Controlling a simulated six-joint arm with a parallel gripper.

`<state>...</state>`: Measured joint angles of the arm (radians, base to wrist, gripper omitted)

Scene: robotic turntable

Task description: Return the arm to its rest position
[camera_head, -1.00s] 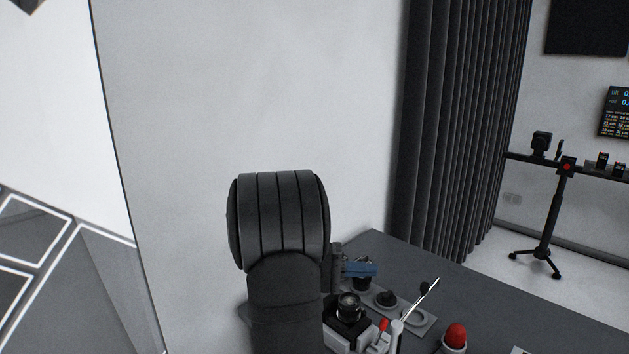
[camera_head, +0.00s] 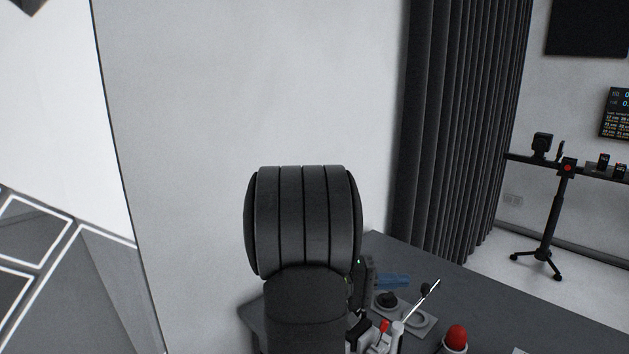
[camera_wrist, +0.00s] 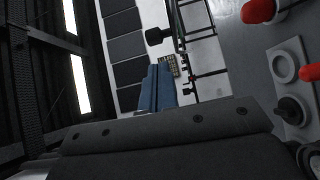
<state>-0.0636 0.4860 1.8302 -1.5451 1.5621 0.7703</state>
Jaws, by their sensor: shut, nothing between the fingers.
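Near my gripper are a black knob (camera_head: 387,299), a metal lever (camera_head: 426,296) and a red dome button (camera_head: 456,336). A dark curtain (camera_head: 455,120) hangs behind the table. A black tripod stand (camera_head: 553,225) stands farther right.

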